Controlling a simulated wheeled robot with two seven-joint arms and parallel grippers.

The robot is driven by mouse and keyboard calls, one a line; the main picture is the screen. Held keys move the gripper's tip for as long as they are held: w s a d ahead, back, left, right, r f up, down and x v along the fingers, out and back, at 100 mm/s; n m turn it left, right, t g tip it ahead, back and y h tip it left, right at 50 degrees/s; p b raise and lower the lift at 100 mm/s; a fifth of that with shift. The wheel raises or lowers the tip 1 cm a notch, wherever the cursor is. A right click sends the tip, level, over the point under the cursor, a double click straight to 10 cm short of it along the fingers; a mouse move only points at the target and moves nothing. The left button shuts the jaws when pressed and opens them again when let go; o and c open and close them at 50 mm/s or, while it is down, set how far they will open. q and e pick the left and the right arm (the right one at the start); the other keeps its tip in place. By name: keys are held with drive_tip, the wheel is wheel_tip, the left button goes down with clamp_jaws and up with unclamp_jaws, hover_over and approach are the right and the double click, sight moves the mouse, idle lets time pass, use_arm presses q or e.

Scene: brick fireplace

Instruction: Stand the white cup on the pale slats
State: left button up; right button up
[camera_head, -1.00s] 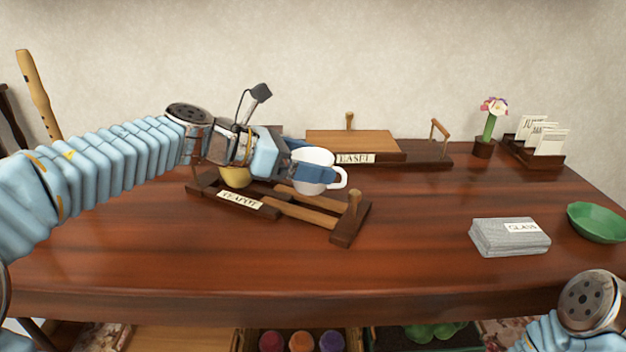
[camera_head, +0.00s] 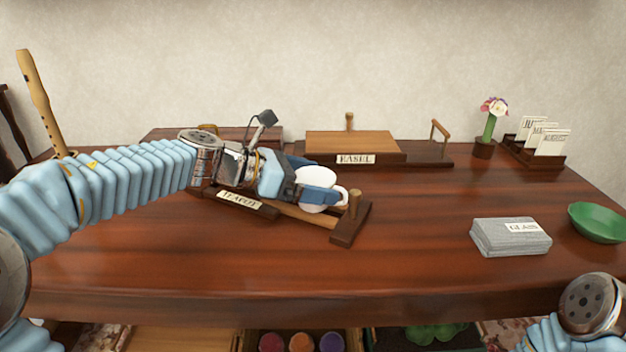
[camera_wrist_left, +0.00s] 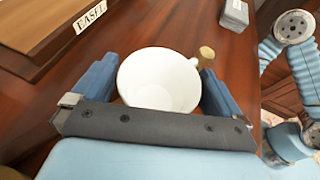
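The white cup (camera_head: 316,177) is upright between the fingers of my left gripper (camera_head: 313,192), its handle to the right. In the left wrist view the cup (camera_wrist_left: 160,82) fills the gap between the blue fingers of the gripper (camera_wrist_left: 163,85), which is shut on it. The pale slats (camera_head: 296,214) lie in a dark wooden rack labelled TEAPOT (camera_head: 263,209), right under the cup. I cannot tell whether the cup's base touches them. My gripper and arm hide the rack's far left part. Only my right arm's wrist shows at the lower right; its gripper is out of view.
A peg (camera_head: 353,205) stands at the rack's right end, close to the cup. Behind is a wooden stand labelled EASEL (camera_head: 400,158). A grey block labelled GLASS (camera_head: 510,237) and a green bowl (camera_head: 597,222) are at the right. The table's middle front is clear.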

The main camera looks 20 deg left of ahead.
use_arm(q)
drive_tip(key=shift+r, duration=0.15)
drive_tip(key=v, duration=1.2)
